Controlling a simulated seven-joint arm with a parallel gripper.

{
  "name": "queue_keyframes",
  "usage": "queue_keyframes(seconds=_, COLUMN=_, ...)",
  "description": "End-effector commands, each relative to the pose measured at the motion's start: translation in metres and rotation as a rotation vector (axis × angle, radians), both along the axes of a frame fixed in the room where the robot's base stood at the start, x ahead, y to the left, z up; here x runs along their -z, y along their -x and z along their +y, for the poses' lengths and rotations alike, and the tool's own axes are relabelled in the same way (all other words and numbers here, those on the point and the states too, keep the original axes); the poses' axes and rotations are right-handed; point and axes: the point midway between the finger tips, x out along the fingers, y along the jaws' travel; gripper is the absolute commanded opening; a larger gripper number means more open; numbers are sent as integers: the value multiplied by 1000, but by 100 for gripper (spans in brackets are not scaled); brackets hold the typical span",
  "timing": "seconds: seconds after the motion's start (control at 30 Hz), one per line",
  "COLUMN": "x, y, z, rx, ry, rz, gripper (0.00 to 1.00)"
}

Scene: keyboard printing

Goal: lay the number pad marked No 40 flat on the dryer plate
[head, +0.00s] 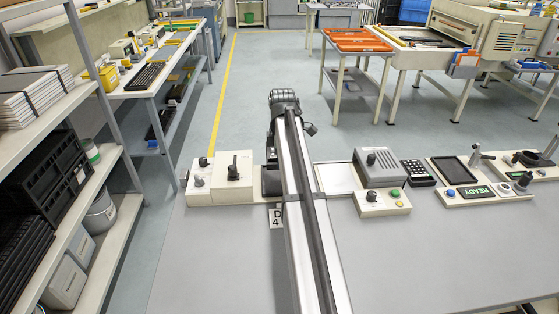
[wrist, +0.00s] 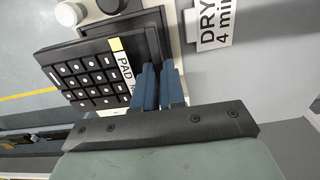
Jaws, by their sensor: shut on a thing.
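My gripper (wrist: 158,72) shows in the wrist view, its blue fingers shut on the edge of a black number pad (wrist: 90,75) with white dots on its keys. A label reading "PAD" shows by the fingers; its number is hidden. A dark flat surface (wrist: 150,22), perhaps the dryer plate, lies just behind the pad; I cannot tell whether they touch. A sign (wrist: 213,22) reading "DRY" and "4 min" stands beside it.
A cream box with knobs (head: 233,172) is left of my arm. To its right are a pale tray (head: 336,178), a grey unit (head: 380,167), another black keypad (head: 417,173) and a READY station (head: 475,191). The grey bench front (head: 430,255) is clear.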

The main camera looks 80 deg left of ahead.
Motion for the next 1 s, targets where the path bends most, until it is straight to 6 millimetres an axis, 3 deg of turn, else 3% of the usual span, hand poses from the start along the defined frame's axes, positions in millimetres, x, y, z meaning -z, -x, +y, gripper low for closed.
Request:
queue_keyframes(seconds=0.4, x=-1, y=-98, z=31, rx=234, ry=-2, rz=-1, gripper=0)
queue_keyframes(seconds=0.6, x=0, y=-137, z=38, rx=314, ry=-3, rz=-1, gripper=0)
queue_keyframes(seconds=0.8, x=7, y=-173, z=28, rx=274, ry=-4, rz=-1, gripper=0)
queue_keyframes(seconds=1.0, x=17, y=-193, z=11, rx=126, ry=-4, rz=0, gripper=0)
